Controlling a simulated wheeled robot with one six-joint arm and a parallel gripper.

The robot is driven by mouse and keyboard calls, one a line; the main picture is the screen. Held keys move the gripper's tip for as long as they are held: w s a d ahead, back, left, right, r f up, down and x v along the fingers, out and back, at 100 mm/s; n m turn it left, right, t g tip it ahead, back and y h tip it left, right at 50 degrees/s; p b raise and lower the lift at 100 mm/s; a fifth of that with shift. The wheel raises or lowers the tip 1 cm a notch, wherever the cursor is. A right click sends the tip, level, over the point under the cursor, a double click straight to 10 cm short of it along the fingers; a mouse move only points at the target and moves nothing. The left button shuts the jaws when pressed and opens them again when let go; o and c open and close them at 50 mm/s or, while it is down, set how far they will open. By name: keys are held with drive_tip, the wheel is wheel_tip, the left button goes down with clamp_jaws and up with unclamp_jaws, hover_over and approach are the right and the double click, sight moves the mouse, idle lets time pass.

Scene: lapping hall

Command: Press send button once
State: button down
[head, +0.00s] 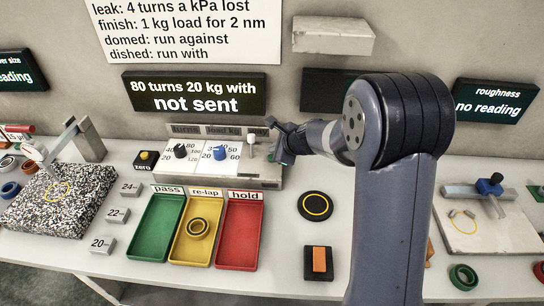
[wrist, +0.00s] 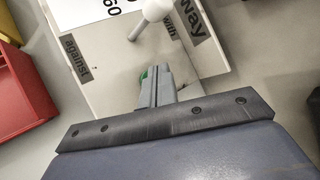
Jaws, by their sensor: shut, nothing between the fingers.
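The control panel (head: 228,172) stands on the bench with two dials and a white-knobbed lever (head: 251,139). A green button, which I take as the send button (wrist: 143,76), shows in the wrist view, partly hidden behind my fingertips. My gripper (wrist: 155,76) is shut and empty, its tips over the panel beside the green button. Whether the tips touch it I cannot tell. In the head view my gripper is at the panel's right end. The display (head: 195,94) reads "80 turns 20 kg with not sent".
Green (head: 157,228), yellow (head: 195,232) and red (head: 240,236) trays lie in front of the panel. A black round pad (head: 315,206) lies right of them.

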drive_tip(key=shift+f, duration=0.15)
drive_tip(key=shift+f+b, duration=0.3)
drive_tip(key=shift+b, duration=0.15)
drive_tip(key=shift+f+b, duration=0.55)
idle(0.6)
drive_tip(key=shift+r, duration=0.1)
drive_tip(key=shift+r+p, duration=0.85)
drive_tip(key=shift+r, duration=0.05)
drive_tip(key=shift+r, duration=0.1)
wheel_tip(320, 180, up, 5)
drive_tip(key=p, duration=0.4)
drive_tip(key=shift+p, duration=0.35)
idle(0.4)
